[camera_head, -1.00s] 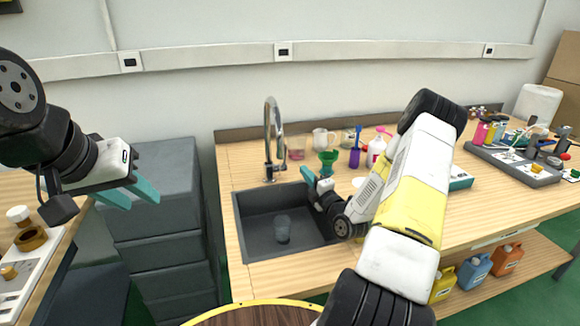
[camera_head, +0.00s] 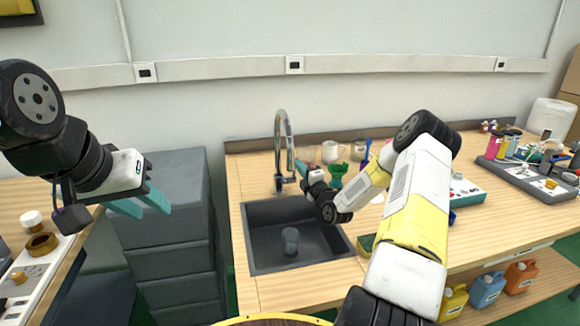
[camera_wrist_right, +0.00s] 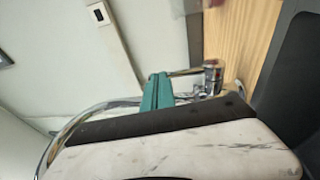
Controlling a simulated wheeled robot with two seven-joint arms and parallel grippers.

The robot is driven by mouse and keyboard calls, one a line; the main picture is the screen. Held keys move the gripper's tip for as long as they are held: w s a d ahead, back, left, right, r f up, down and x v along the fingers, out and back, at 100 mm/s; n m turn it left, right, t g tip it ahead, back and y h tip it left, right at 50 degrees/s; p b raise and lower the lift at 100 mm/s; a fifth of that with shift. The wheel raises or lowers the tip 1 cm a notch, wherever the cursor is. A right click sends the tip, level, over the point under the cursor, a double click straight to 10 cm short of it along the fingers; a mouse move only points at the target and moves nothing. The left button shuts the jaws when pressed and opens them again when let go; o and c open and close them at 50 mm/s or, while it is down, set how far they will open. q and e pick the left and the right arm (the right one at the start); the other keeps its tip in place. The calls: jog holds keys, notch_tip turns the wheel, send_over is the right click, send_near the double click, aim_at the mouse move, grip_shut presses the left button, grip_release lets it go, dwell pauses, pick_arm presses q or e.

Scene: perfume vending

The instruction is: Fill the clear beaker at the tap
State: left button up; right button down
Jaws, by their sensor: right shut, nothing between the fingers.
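The clear beaker (camera_head: 290,240) stands upright in the dark sink (camera_head: 265,255), bluish-grey and see-through. No water stream shows. The chrome tap (camera_head: 279,150) rises behind the sink with a curved spout. My right gripper (camera_head: 300,166) is beside the tap, to its right, above the sink's back edge. In the right wrist view its teal fingers (camera_wrist_right: 157,92) are shut and empty, close to the tap's metal body (camera_wrist_right: 210,80); whether they touch it I cannot tell. My left gripper (camera_head: 146,208) is open and empty, left of the sink, in front of the grey drawers.
A green funnel (camera_head: 337,172), a white mug (camera_head: 331,152) and other lab items stand right of the tap. A tray (camera_head: 535,180) of items is at the far right. Grey drawers (camera_head: 160,235) stand left of the bench.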

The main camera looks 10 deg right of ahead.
jog(key=shift+w+r+g, duration=0.4)
jog(key=shift+w+g, duration=0.25)
jog(key=shift+g, duration=0.25)
